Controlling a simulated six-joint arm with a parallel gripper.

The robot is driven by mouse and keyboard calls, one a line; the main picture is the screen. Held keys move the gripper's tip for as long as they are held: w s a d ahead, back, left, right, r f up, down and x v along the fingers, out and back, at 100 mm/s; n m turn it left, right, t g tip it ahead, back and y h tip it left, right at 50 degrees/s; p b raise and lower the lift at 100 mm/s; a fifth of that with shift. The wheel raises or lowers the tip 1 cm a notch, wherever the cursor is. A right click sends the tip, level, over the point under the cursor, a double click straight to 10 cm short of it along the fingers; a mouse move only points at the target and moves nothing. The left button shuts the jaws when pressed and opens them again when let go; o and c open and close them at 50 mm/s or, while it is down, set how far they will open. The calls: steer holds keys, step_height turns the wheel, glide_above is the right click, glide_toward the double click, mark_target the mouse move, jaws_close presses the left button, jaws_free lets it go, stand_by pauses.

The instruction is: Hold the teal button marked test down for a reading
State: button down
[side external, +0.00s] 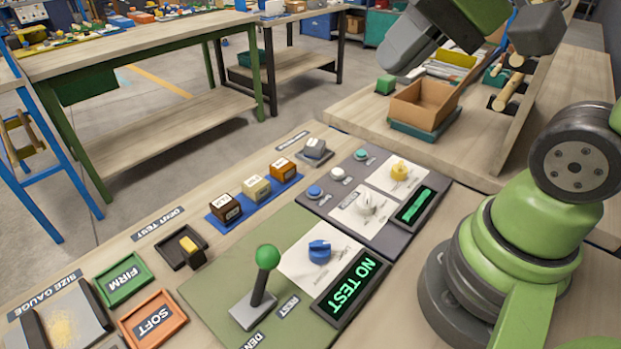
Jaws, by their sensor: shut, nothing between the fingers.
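A small teal button (361,154) sits at the far end of a row on the dark grey panel (377,232); the marking beside it is too small to read. A white button (338,173) and a blue button (314,191) stand in the same row, nearer. My gripper (394,66), grey, is at the top of the side view, raised above the bench and apart from the teal button. It looks shut and empty, with its fingertips hard to make out. A small display (416,205) on the panel is lit green, its text unclear.
The dark panel also has a yellow knob (399,169) and a white knob (366,204). A green-topped lever (268,257), blue knob (320,250) and display reading NO TEST (352,288) stand nearer. A cardboard box (424,104) stands beyond, below my gripper.

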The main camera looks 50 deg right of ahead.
steer(key=shift+s+d+r+n+t+h, duration=0.15)
steer(key=shift+s+n+h, duration=0.15)
steer(key=shift+s, duration=0.35)
steer(key=shift+s+d+r+n+t+h, duration=0.1)
steer(key=shift+s+n+t+h, duration=0.1)
steer(key=shift+s+n, duration=0.35)
steer(key=shift+s+d+r+n+t+h, duration=0.15)
steer(key=shift+s+n+h, duration=0.1)
steer(key=shift+s, duration=0.45)
stand_by(0.5)
